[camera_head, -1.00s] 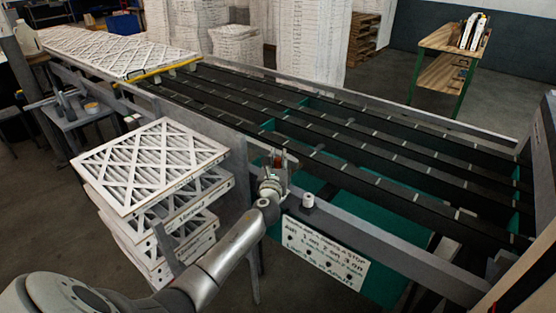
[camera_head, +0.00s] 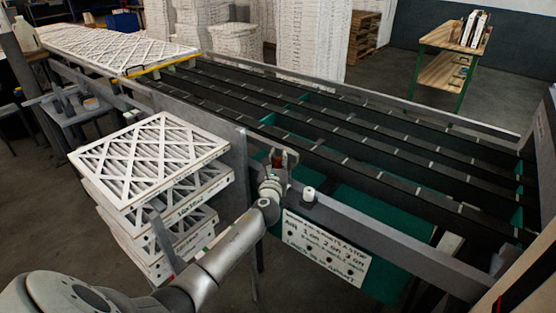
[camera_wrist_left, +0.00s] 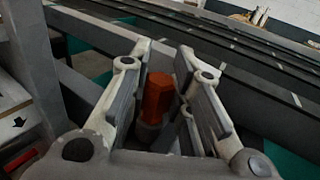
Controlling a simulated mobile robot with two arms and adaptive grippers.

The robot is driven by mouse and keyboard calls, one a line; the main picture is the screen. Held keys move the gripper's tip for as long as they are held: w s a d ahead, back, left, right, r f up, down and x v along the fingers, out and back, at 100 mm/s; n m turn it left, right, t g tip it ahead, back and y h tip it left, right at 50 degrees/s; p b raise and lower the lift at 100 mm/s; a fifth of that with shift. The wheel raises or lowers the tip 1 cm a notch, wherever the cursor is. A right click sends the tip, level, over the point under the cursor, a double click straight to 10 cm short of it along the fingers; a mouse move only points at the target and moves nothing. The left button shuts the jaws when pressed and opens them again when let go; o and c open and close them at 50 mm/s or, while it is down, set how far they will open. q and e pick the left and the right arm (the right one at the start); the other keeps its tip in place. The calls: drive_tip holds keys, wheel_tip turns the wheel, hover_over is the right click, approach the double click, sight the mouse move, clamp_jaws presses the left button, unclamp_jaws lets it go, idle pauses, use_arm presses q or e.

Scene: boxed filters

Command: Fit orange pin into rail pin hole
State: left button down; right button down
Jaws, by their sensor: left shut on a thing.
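The orange pin (camera_wrist_left: 158,96) stands between the fingers of my left gripper (camera_wrist_left: 166,105) in the left wrist view. Its orange head shows, with a grey part below it. In the head view the pin is a small orange-brown spot in my left gripper (camera_head: 281,160), which is shut on it. The gripper is beside the near grey rail (camera_head: 385,233) of the conveyor, near that rail's left end. The pin hole cannot be made out, and the pin's lower end is hidden. My right gripper is not in view.
A white cylinder (camera_head: 308,194) sits on the rail just right of the gripper. A lettered sign (camera_head: 325,247) hangs below it. A stack of boxed filters (camera_head: 150,165) stands close on the left. Dark conveyor strips (camera_head: 400,150) lie beyond the rail.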

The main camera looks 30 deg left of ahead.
use_arm(q)
drive_tip(key=c, duration=1.2)
unclamp_jaws()
drive_tip(key=shift+c, duration=0.2)
drive_tip(key=v, duration=1.2)
drive_tip(key=shift+f, duration=0.1)
